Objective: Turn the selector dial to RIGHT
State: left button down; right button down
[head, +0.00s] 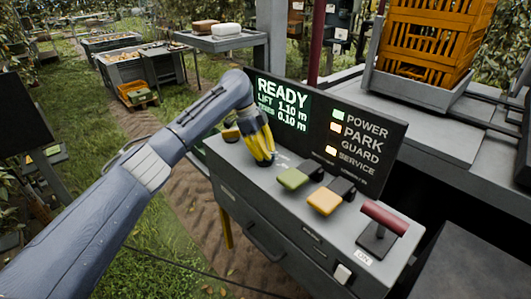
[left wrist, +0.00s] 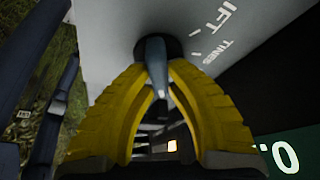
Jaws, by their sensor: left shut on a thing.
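The selector dial (left wrist: 157,52) shows in the left wrist view as a dark round base with a grey-blue grip on it. My left gripper (left wrist: 158,72) has yellow fingers, one on each side of the grip, and is shut on it. White marks and the words LIFT and TINES are printed beside the dial. In the head view my left gripper (head: 262,158) points down at the left part of the console top (head: 228,155) and hides the dial. Which mark the dial points to cannot be told. My right gripper is not in view.
An orange crate (head: 430,45) stands at the back right.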

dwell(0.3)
pick_arm(q)
jog(key=c, duration=1.3)
grip_release()
jog(key=shift+v, duration=3.75)
